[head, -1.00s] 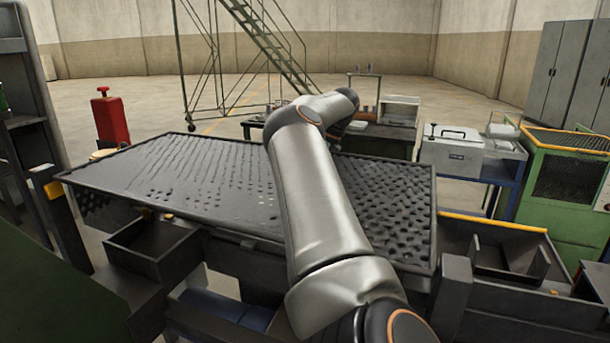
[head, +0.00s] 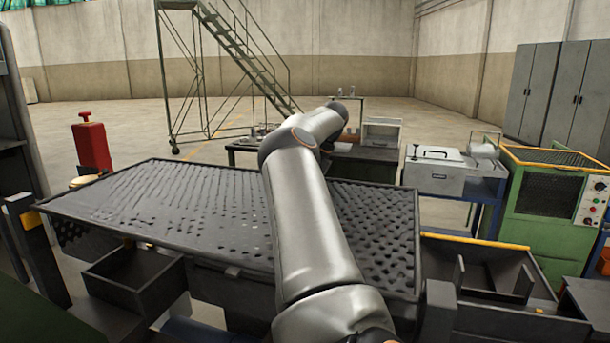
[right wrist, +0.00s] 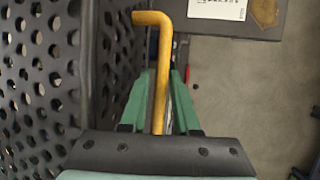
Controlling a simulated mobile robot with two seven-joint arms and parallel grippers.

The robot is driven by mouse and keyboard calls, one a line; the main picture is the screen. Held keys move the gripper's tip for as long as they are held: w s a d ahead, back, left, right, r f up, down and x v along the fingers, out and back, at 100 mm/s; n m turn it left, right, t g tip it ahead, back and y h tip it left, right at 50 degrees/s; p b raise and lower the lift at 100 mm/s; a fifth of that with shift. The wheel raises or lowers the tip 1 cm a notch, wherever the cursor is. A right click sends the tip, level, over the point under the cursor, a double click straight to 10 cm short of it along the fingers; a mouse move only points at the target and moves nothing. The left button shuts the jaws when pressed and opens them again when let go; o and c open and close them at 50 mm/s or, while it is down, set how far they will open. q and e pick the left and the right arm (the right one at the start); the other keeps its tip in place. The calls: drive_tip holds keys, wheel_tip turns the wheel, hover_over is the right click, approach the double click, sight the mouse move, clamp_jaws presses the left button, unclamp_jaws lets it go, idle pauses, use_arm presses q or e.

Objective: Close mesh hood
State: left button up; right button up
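The mesh hood (head: 185,210) is a large dark perforated panel, lying slightly tilted across the middle of the head view. My right arm reaches over it, and its gripper is hidden there beyond the panel. In the right wrist view the mesh (right wrist: 40,75) fills the left side. A bent yellow handle (right wrist: 162,60) stands beside it. The green fingers of my right gripper (right wrist: 162,85) are on both sides of the handle bar; whether they press on it is unclear. My left gripper is in neither view.
Open dark trays stand below the hood at left (head: 130,255) and right (head: 500,243). A red post (head: 92,147) stands at left. Behind are a workbench (head: 365,168), a light box (head: 433,177) and a green mesh cabinet (head: 530,225).

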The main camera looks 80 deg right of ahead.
drive_tip(key=p+v, duration=0.3)
drive_tip(key=v, duration=0.6)
drive_tip(key=shift+s, duration=0.15)
